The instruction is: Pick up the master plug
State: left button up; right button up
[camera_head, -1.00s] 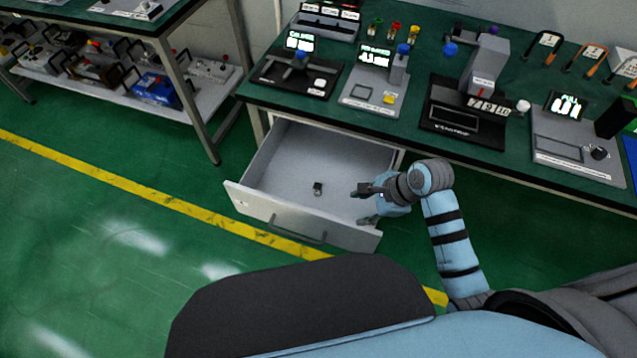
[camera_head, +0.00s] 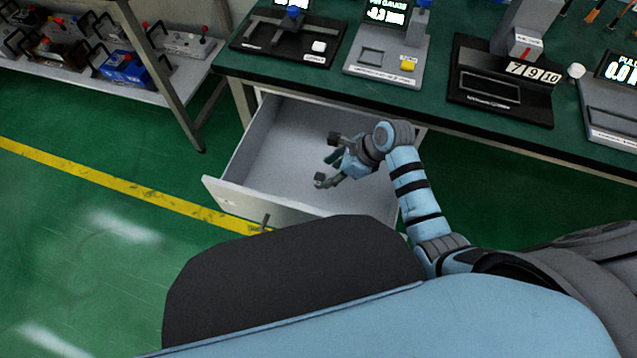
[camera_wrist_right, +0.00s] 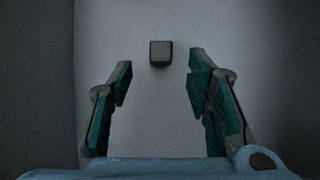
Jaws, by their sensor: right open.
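The master plug appears to be the small dark block (camera_wrist_right: 160,53) lying on the pale drawer floor in the right wrist view. It sits ahead of my right gripper (camera_wrist_right: 160,72), roughly midway between the two fingertips and apart from both. The fingers are spread wide with nothing between them. In the head view my right gripper (camera_head: 327,160) is over the open drawer (camera_head: 285,140). I cannot pick out the block there; the gripper may hide it. My left gripper is not in view.
The grey drawer front (camera_head: 240,203) stands out from under the green workbench (camera_head: 450,125). The drawer walls surround the gripper. Gauges and a grey press-like device (camera_head: 500,85) stand on the bench above. A shelf with tools (camera_head: 125,72) is at the left.

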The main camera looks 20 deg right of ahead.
aim_at(322, 177)
jog(key=b+x, duration=0.3)
jog(key=x, duration=0.3)
jog(key=shift+w+a+f+b, duration=0.15)
jog(key=shift+f+b, duration=0.2)
jog(key=shift+r, duration=0.1)
grip_shut()
